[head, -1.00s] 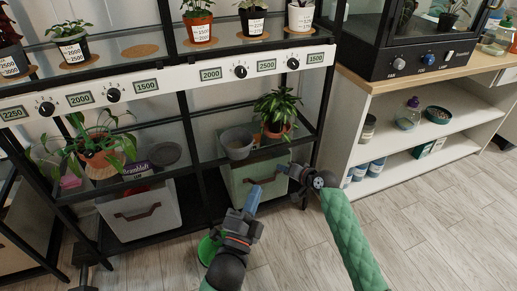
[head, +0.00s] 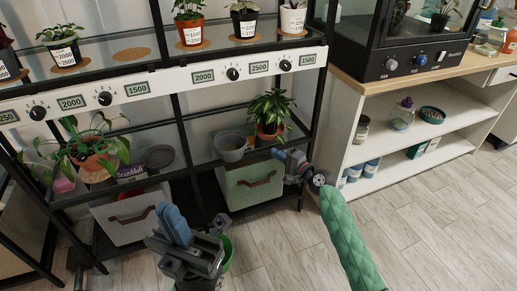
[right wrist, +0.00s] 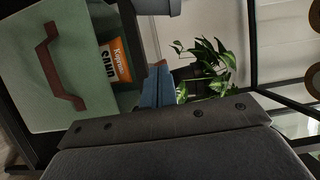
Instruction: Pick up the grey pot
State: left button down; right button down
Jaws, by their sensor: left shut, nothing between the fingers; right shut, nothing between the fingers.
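The grey pot (head: 230,146) stands upright on the lower glass shelf of the rack, left of a leafy plant in a terracotta pot (head: 269,131). A grey edge at the top of the right wrist view (right wrist: 157,6) looks like the same pot, mostly out of frame. My right gripper (head: 281,155) is shut and empty, in front of the shelf's edge, to the right of the grey pot and apart from it. Its blue fingers also show in the right wrist view (right wrist: 158,88). My left gripper (head: 172,222) is shut and empty, low in front of the rack.
Below the shelf are a green bin (head: 250,183) and a pale bin (head: 130,214). A dark round dish (head: 158,157) and a trailing plant (head: 88,146) sit left on the shelf. A black rack post (head: 187,150) stands left of the pot. Floor at right is clear.

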aim_at(245, 152)
jog(key=b+x, duration=0.1)
jog(key=x, duration=0.8)
jog(key=shift+w+a+b, duration=0.15)
jog(key=shift+b, duration=0.15)
jog(key=a, duration=0.1)
jog(key=s+a, duration=0.1)
jog(key=shift+s+a, duration=0.1)
jog(key=shift+a, duration=0.3)
jog(key=shift+s+a, duration=0.2)
jog(key=shift+a, duration=0.3)
jog(key=shift+s+a+r+p, duration=0.15)
jog(key=shift+s+a+p, duration=0.1)
jog(key=shift+a+p, duration=0.25)
jog(key=shift+s+a, duration=0.15)
jog(key=shift+a, duration=0.1)
